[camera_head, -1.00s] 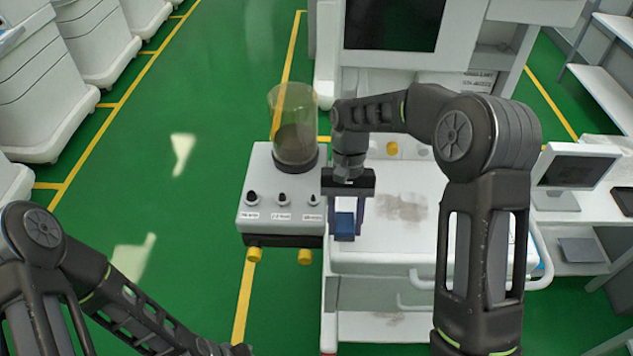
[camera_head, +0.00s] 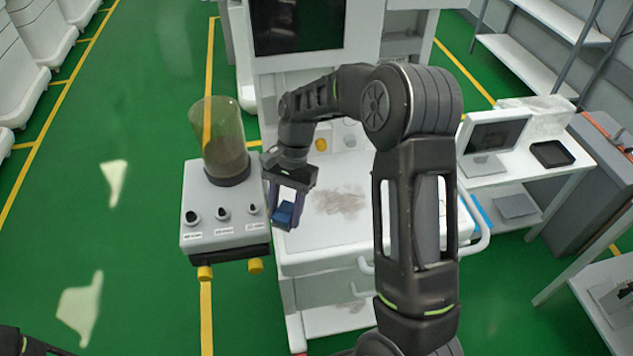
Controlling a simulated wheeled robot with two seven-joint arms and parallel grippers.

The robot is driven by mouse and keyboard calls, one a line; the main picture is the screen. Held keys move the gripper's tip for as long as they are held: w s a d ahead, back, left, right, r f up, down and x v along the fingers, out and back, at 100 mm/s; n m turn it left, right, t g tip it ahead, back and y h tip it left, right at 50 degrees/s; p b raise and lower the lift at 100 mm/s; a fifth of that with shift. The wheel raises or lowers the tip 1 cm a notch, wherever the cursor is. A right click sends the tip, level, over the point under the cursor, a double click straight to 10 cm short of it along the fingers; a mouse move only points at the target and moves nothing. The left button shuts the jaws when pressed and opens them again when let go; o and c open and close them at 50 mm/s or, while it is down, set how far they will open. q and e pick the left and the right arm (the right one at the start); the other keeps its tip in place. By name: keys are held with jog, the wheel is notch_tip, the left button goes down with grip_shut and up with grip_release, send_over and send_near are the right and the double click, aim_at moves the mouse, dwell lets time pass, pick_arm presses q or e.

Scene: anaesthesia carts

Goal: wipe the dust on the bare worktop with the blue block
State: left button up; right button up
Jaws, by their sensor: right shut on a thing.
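My right gripper (camera_head: 288,207) is shut on the blue block (camera_head: 286,215), at the left end of the cart's white worktop (camera_head: 318,232). The block looks slightly tilted; I cannot tell whether it touches the worktop. A grey-brown dust patch (camera_head: 341,201) lies on the worktop to the right of the block, with a gap between them. My right forearm crosses in front of the worktop's right part and hides it. My left gripper is out of view; only a bit of dark arm shows at the bottom left.
A grey unit with knobs (camera_head: 226,236) and a clear canister (camera_head: 218,140) stands close left of the worktop. A dark screen (camera_head: 296,24) rises behind. To the right, a white side table holds a monitor (camera_head: 497,132) and a dark tray (camera_head: 553,154). Green floor at left is clear.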

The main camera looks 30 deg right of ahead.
jog(key=d+r+m+t+p, duration=0.1)
jog(key=d+r+m+t, duration=0.2)
jog(key=d+m, duration=0.5)
jog(key=m+t, duration=0.1)
jog(key=m, duration=0.2)
jog(key=shift+d+p, duration=0.35)
jog(key=shift+d, duration=0.05)
jog(key=shift+s+f, duration=0.1)
jog(key=shift+s, duration=0.05)
